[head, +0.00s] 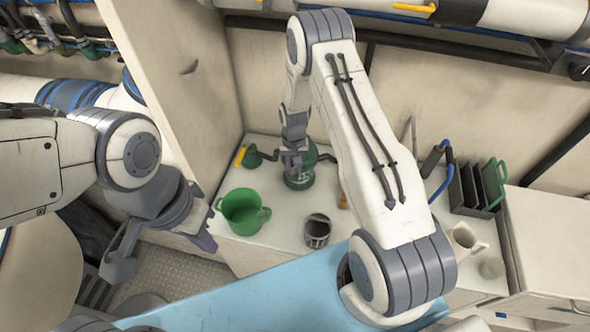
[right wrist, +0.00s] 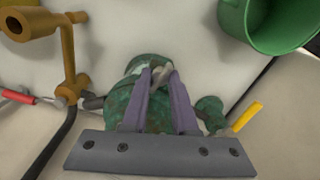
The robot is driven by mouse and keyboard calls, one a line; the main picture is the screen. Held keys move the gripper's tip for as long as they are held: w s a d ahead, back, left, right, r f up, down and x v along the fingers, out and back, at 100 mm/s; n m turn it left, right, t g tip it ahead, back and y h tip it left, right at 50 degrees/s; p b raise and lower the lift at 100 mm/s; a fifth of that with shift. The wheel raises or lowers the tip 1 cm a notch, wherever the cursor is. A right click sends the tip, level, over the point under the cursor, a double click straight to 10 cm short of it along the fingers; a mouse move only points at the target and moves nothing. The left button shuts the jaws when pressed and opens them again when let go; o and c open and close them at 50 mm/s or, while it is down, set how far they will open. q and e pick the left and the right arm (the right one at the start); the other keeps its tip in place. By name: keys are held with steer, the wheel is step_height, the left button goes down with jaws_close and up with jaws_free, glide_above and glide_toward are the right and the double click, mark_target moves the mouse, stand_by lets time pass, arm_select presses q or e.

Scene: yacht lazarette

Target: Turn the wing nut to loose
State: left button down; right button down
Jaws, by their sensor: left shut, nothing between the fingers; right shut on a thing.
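A green, worn-looking fitting (head: 301,176) stands on the white counter against the back wall. It also shows below my fingers in the right wrist view (right wrist: 133,115). A small grey wing nut (right wrist: 161,74) sits on top of it, between the tips of my right gripper (right wrist: 160,76). My right gripper (head: 293,162) is shut on the wing nut and comes down from above; the fingers hide part of the nut. How far it is turned cannot be told. My left gripper (head: 205,242) is shut and empty, low at the left, apart from the counter.
A green bucket (head: 243,211) and a dark metal cup (head: 317,231) stand in front of the fitting. A yellow-handled part (head: 240,156) lies left of it. A brass fitting (right wrist: 68,60) stands close by.

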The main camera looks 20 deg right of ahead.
mark_target(294, 168)
steer(key=shift+s+n+b, duration=0.15)
steer(key=shift+n+b, duration=0.25)
steer(key=shift+n, duration=0.6)
steer(key=c, duration=0.7)
jaws_free()
step_height(294, 168, up, 10)
steer(key=b, duration=0.2)
steer(key=shift+r+b, duration=0.25)
steer(key=shift+b, duration=0.15)
